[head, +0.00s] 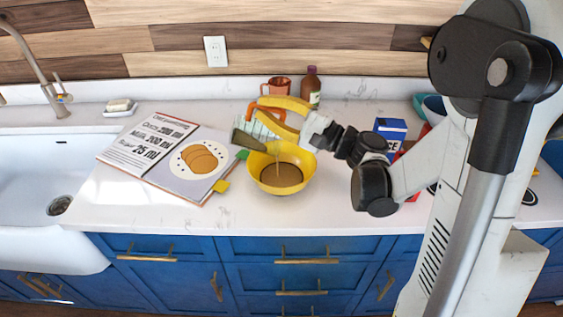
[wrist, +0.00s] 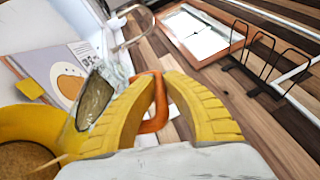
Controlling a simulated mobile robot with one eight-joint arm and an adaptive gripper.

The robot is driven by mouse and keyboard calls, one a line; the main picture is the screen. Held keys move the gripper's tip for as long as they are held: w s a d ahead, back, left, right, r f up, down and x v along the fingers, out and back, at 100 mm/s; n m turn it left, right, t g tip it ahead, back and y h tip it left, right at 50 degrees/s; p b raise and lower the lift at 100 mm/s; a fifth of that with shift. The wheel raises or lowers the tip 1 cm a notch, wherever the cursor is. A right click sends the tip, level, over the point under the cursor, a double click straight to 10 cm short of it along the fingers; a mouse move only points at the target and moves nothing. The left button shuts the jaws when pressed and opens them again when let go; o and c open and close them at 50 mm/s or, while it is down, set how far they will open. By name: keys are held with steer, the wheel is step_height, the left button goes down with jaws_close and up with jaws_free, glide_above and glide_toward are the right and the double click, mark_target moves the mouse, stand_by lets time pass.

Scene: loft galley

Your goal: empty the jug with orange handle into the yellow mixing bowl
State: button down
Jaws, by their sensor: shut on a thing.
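The clear jug (head: 248,140) is tilted steeply, with its mouth toward the yellow mixing bowl (head: 305,173). Brownish liquid shows inside the jug, also in the wrist view (wrist: 95,100). A thin stream falls into the bowl, where a brown pool lies. The bowl is at the lower left of the wrist view (wrist: 25,122). My gripper (head: 262,111) has its yellow fingers shut on the jug's orange handle (wrist: 154,118), holding the jug above the counter, behind and left of the bowl. The fingers hide part of the handle.
An open recipe book (head: 165,143) lies left of the bowl, with the sink (head: 35,165) further left. A copper-coloured mug (head: 276,86) and a brown bottle (head: 312,84) stand behind my gripper. A blue box (head: 390,128) stands right. The counter in front is clear.

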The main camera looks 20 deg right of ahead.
mark_target(277, 108)
steer(key=shift+s+d+m+t+y+b, duration=0.35)
steer(key=shift+d+t+b, duration=0.35)
steer(key=shift+b, duration=0.4)
steer(key=shift+s+d+m+t+y+b, duration=0.3)
steer(key=shift+d+t+b, duration=0.2)
steer(key=shift+d+b, duration=0.4)
